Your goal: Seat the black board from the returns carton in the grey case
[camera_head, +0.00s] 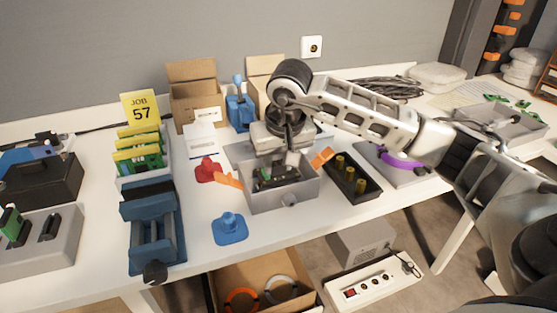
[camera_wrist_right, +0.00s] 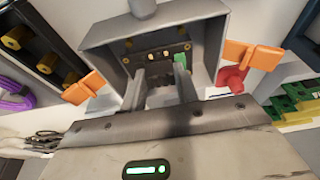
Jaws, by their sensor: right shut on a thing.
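The grey case (camera_head: 285,199) is an open box on the white table, with an orange clip (camera_head: 229,180) at its left side and another (camera_head: 322,158) at its right. My right gripper (camera_head: 281,165) reaches down into it, shut on the black board (camera_head: 277,180), which has a green part at one end. In the right wrist view the case (camera_wrist_right: 217,45) surrounds my fingers (camera_wrist_right: 160,78), with the dark board (camera_wrist_right: 150,55) between and beyond their tips. I cannot tell whether the board is fully seated. Two open cartons (camera_head: 196,100) stand behind; their insides are mostly hidden. My left gripper is out of view.
A black tray with brass cylinders (camera_head: 352,178) stands close right of the case. A red part (camera_head: 207,170) and a blue part (camera_head: 230,228) lie to its left. A blue vise (camera_head: 152,225) and a rack of green boards (camera_head: 138,155) stand further left.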

